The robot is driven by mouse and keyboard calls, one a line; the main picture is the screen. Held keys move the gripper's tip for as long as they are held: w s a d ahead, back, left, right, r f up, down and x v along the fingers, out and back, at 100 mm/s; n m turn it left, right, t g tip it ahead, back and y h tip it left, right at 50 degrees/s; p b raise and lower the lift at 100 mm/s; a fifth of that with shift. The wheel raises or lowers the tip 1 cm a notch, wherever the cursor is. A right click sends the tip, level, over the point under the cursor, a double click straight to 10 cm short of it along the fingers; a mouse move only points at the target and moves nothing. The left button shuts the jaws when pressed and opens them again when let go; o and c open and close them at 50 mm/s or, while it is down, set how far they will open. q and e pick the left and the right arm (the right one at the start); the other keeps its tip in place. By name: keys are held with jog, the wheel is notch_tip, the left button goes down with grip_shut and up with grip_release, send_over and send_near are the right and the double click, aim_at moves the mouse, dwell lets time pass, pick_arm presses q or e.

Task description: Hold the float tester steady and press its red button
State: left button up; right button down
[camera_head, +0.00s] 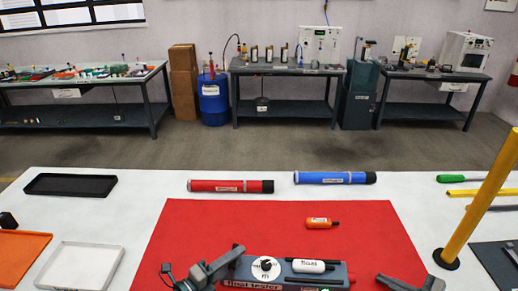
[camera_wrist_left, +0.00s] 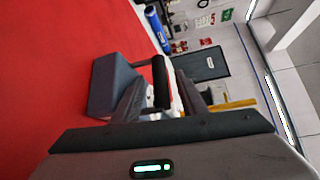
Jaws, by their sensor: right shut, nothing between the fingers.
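The float tester (camera_head: 248,273) is a grey unit with a round white dial (camera_head: 266,264) at the front of the red mat. A white float (camera_head: 309,266) with a black end lies along its top. I cannot make out its red button. My left gripper (camera_head: 236,254) is at the tester's left end in the head view; whether its fingers touch or clamp it is unclear. In the left wrist view a grey block and a black cylinder (camera_wrist_left: 161,82) show by its fingers. My right gripper (camera_head: 434,284) is shut and empty, to the right of the tester and apart from it.
An orange float (camera_head: 320,223) lies on the red mat (camera_head: 210,228). A red tube (camera_head: 228,186) and a blue tube (camera_head: 335,178) lie behind it. A yellow post (camera_head: 478,205) stands at the right. Black, orange and white trays (camera_head: 80,266) sit at the left.

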pick_arm(q)
jog(key=v, duration=1.2)
jog(key=shift+r, duration=0.1)
jog(key=shift+s, duration=0.1)
pick_arm(e)
jog(key=shift+s, duration=0.15)
